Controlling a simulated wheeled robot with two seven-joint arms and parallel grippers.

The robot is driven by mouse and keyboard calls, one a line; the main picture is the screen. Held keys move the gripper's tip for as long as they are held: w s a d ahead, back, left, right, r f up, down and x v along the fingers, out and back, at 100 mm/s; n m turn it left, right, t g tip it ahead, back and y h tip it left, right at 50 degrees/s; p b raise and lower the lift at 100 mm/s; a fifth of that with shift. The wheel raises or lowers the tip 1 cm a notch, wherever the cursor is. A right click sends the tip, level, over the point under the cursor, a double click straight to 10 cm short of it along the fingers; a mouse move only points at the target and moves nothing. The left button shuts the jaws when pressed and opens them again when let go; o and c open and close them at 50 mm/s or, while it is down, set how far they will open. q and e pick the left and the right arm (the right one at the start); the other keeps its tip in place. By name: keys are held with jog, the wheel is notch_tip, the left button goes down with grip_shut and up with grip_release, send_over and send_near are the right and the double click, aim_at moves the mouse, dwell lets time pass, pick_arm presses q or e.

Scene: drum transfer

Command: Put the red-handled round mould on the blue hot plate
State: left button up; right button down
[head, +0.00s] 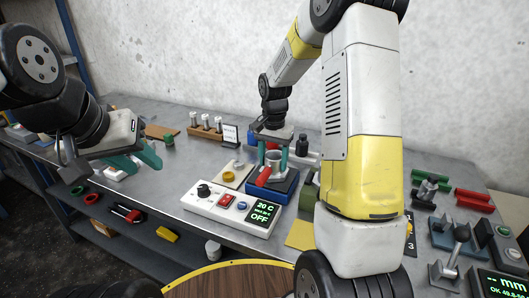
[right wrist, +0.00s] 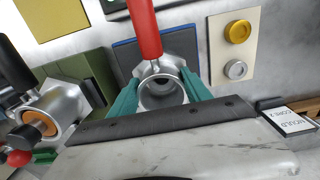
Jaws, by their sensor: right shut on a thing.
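The round mould (right wrist: 160,92) is a grey metal cup with a red handle (right wrist: 145,28). In the head view its red handle (head: 263,177) points toward the front. My right gripper (head: 272,158) is shut on the mould, with green fingers on either side of it, also in the right wrist view (right wrist: 160,98). I cannot tell whether the mould touches the plate. My left gripper (head: 112,164) is open and empty over the table's left part.
A control box (head: 230,211) reading "20 C OFF" stands in front of the hot plate. A beige button panel (head: 236,174) is left of it. A second mould-like piece with a black handle (right wrist: 58,108) lies close beside it. Clamps and a red rack (head: 474,196) stand at right.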

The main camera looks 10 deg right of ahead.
jog(key=shift+c, duration=2.4)
grip_release()
jog(key=shift+f, duration=0.1)
notch_tip(320, 180, up, 12)
jog(key=s+a+r+n+t+y, duration=0.1)
jog(key=s+r+n+t, duration=0.2)
jog(key=s, duration=0.9)
jog(key=s+r+n+t+y, duration=0.1)
jog(key=s+r+n+t, duration=0.2)
jog(key=s, duration=0.8)
jog(key=shift+s+a+r+n, duration=0.4)
jog(key=shift+r+n, duration=0.3)
jog(key=shift+r, duration=0.35)
